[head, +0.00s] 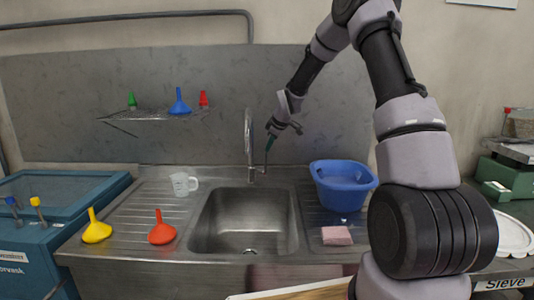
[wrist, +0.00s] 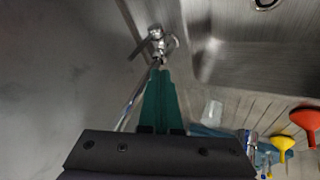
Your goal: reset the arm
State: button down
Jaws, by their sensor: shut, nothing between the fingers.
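My arm reaches up and over from the right in the head view. My gripper (head: 269,146) hangs near the tall faucet (head: 248,135) behind the sink, pointing down, with green fingers. In the wrist view my gripper (wrist: 160,72) shows its green fingers together with nothing between them. The faucet's base (wrist: 157,42) appears just past the fingertips there; I cannot tell whether they touch. The faucet's thin spout pipe (wrist: 131,105) runs beside the fingers.
The steel sink (head: 245,222) lies below. A blue basin (head: 343,185) and pink sponge (head: 337,236) sit right of it. A measuring cup (head: 184,184), yellow funnel (head: 96,228) and red funnel (head: 161,230) stand left. A wire shelf (head: 150,116) holds a blue funnel (head: 179,103).

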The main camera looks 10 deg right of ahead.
jog(key=s+d+r+m+h, duration=0.3)
jog(key=s+r+m, duration=0.5)
jog(key=s+r, duration=1.25)
jog(key=s+d+m+y, duration=0.1)
jog(key=s+m, duration=0.3)
jog(key=s, duration=0.7)
jog(key=s+d+r+m+y, duration=0.1)
jog(key=s+m, duration=0.3)
jog(key=s, duration=0.8)
jog(key=shift+s+r+y, duration=0.25)
jog(key=shift+s+y, duration=0.05)
